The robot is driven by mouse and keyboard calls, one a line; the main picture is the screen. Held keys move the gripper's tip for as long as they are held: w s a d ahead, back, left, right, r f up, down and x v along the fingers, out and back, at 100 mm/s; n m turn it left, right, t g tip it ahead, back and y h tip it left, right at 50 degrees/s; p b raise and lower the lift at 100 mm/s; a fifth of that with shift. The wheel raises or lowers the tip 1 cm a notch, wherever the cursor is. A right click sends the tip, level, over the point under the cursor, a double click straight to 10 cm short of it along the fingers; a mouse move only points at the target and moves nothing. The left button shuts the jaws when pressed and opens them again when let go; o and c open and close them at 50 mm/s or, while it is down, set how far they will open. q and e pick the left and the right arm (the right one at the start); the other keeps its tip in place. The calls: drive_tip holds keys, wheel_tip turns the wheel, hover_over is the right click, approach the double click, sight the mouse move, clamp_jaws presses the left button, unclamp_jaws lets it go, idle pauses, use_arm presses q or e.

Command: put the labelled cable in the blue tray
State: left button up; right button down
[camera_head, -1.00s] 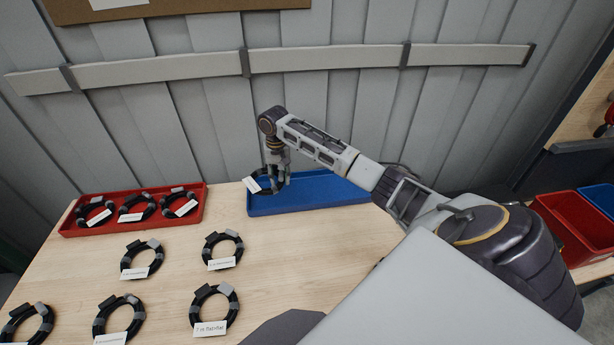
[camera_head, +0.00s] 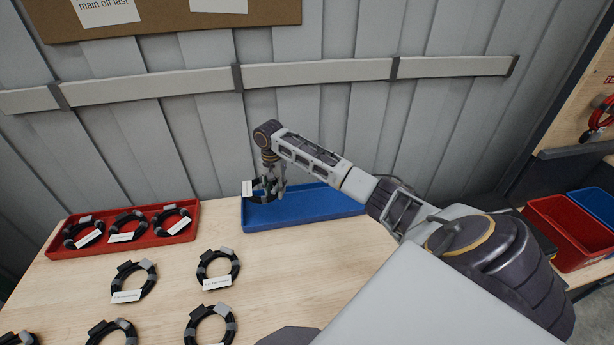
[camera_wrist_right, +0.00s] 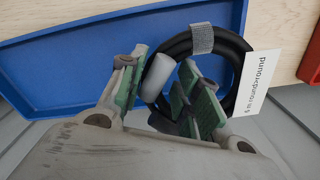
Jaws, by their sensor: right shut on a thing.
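The blue tray (camera_head: 310,208) lies at the back of the wooden table, against the wall. My right gripper (camera_head: 270,187) is at its left part, shut on a coiled black cable (camera_head: 258,194) with a white label. In the right wrist view the gripper's green-padded fingers (camera_wrist_right: 168,88) are at the grey connector end of the coil (camera_wrist_right: 238,75). The blue tray (camera_wrist_right: 60,65) shows behind. I cannot tell whether the coil touches the tray floor. My left gripper is out of view.
A red tray (camera_head: 75,251) with three labelled coils stands at the back left. Several more labelled coils, one here (camera_head: 217,268), lie on the table (camera_head: 275,265) in front. Red (camera_head: 570,232) and blue bins stand at the right. The wall rises directly behind the trays.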

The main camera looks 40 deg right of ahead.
idle(0.3)
hover_over(278, 214)
drive_tip(key=shift+f, duration=3.1)
drive_tip(key=shift+f, duration=1.9)
drive_tip(key=c, duration=1)
unclamp_jaws()
drive_tip(key=shift+f, duration=0.1)
drive_tip(key=shift+r, duration=6.15)
